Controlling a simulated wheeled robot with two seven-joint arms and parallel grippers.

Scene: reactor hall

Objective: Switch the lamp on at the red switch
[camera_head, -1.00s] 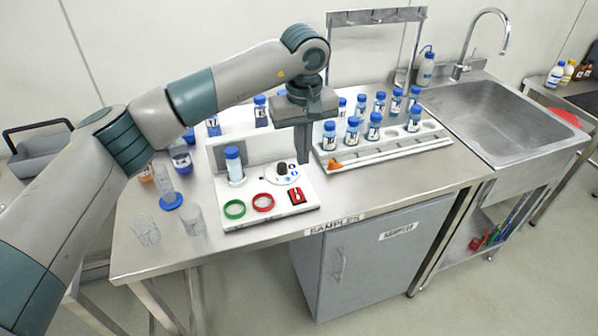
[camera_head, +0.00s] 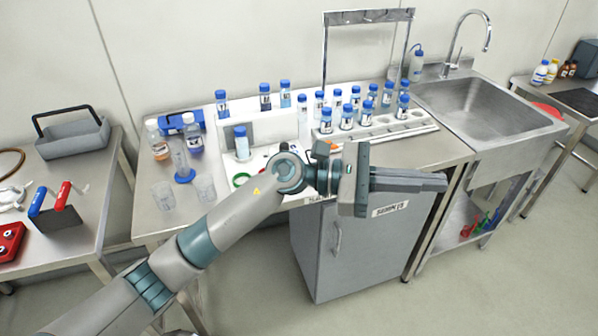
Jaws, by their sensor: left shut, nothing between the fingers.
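My left gripper (camera_head: 440,182) is shut and empty, held sideways above the front edge of the bench and pointing right. My left arm crosses in front of the white station (camera_head: 275,131), which stands on the steel bench. The green ring (camera_head: 241,180) on the station shows only in part. The red switch on the station's front right is hidden behind my arm and gripper. A blue-capped vial (camera_head: 241,143) stands upright on the station. I cannot make out a lamp. My right gripper is not in view.
A rack of blue-capped vials (camera_head: 420,132) stands behind my gripper. Glassware, including a beaker (camera_head: 205,188), is at the bench's left. A sink (camera_head: 480,108) is at the right. A red box (camera_head: 10,240) lies on the left table. The floor before the cabinet is clear.

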